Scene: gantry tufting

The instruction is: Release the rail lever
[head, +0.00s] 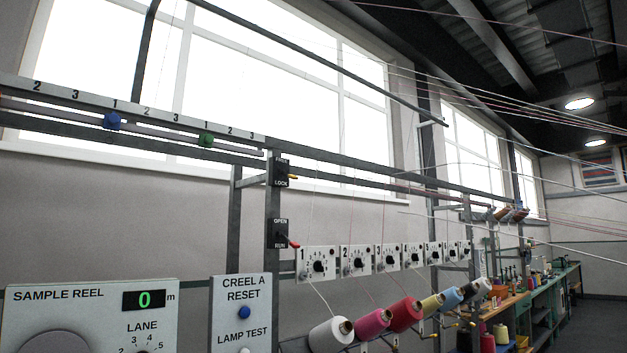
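A black lever plate (281,171) is fixed on a grey upright post, just under the numbered rail. Its lower word reads LOCK; its upper word is too dark to read. A small yellow-tipped lever (293,177) sticks out to the right from it, near the LOCK word. The numbered rail (150,110) runs across the upper left, with a blue knob (112,121) and a green knob (206,139) on it. A second black plate (280,228) marked OPEN and RUN sits lower on the post, with a red lever (291,241) pointing down right. My gripper is not in view.
A SAMPLE REEL panel (70,300) showing 0 m and a CREEL A RESET panel (240,312) stand in front at lower left. Numbered dial boxes (315,264) and yarn cones (372,323) line the frame rightward. Threads cross the upper right.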

